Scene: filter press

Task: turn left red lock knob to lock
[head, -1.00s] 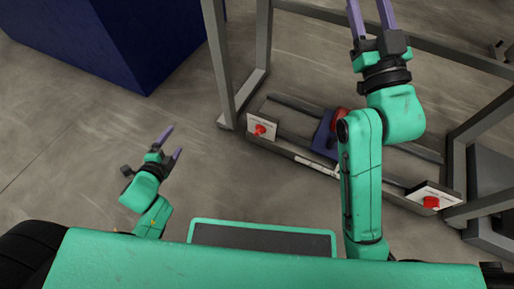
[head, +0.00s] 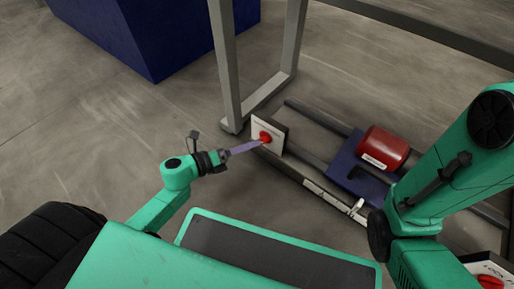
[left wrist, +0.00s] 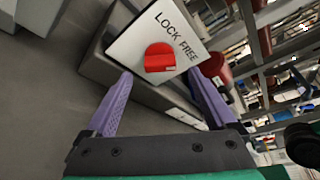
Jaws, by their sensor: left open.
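The left red lock knob (head: 265,137) sits on a white plate (head: 268,125) at the left end of the frame's lower rail. In the left wrist view the knob (left wrist: 159,58) is close and central, on a plate lettered LOCK and FREE (left wrist: 133,52). A small pale mark shows near the knob's right edge. My left gripper (head: 257,145) reaches the plate from the left. In the wrist view its purple fingers (left wrist: 160,73) are open, tips on either side just below the knob. I cannot tell if they touch it. My right gripper is out of view.
A red cylinder (head: 383,148) lies on a blue carriage (head: 352,172) between the rails. A second red knob (head: 490,282) is at the lower right edge. A grey frame post (head: 225,65) rises beside the left plate. A dark blue block (head: 185,40) stands behind. The floor at left is clear.

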